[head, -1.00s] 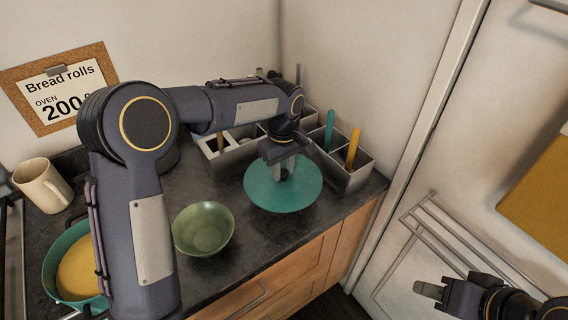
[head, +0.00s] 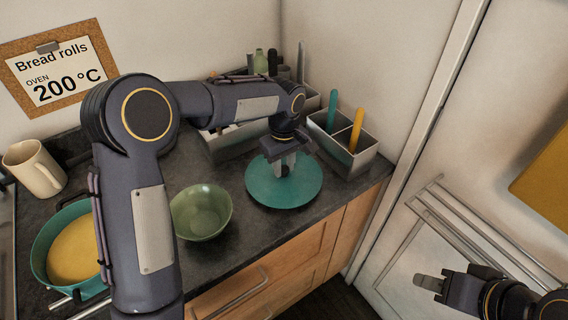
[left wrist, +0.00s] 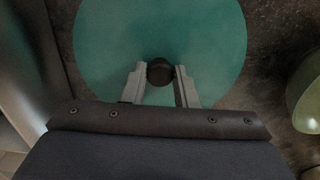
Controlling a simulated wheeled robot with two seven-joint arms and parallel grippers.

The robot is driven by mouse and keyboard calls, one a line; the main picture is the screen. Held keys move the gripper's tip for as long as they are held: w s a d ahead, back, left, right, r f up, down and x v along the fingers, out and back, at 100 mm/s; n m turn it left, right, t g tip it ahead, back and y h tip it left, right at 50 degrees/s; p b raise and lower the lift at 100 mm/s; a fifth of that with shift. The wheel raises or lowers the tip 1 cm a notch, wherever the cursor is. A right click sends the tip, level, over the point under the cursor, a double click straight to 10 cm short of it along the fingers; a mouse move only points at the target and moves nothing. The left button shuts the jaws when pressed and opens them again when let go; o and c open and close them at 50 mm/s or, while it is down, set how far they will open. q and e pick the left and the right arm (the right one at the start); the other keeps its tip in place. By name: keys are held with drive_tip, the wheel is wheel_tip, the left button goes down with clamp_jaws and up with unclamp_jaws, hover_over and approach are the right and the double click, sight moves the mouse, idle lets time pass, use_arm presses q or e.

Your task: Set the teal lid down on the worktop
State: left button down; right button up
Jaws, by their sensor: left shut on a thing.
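The teal lid (head: 262,190) is a flat round disc at the right part of the dark worktop (head: 236,250), between the green bowl and the grey bins. It looks level and low over the worktop; whether it touches cannot be told for sure. My left gripper (head: 286,170) is above its middle, shut on its dark knob. In the left wrist view the knob (left wrist: 160,72) sits between the two fingers of my left gripper (left wrist: 161,76), with the lid (left wrist: 110,40) spread beyond. My right gripper (head: 432,284) is at the lower right, away from the worktop; its fingers look close together, but their gap is unclear.
A green bowl (head: 203,212) stands left of the lid; it also shows in the left wrist view (left wrist: 306,95). Grey bins with utensils (head: 350,165) stand behind. A teal pan (head: 45,250) with yellow contents and a cream mug (head: 35,168) are at left.

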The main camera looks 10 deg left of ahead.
use_arm(q)
drive_tip(key=shift+f+b, duration=0.4)
drive_tip(key=shift+f, duration=0.2)
drive_tip(key=c, duration=1.1)
unclamp_jaws()
drive_tip(key=shift+r, duration=0.1)
wheel_tip(320, 180, up, 8)
drive_tip(key=shift+f, duration=0.15)
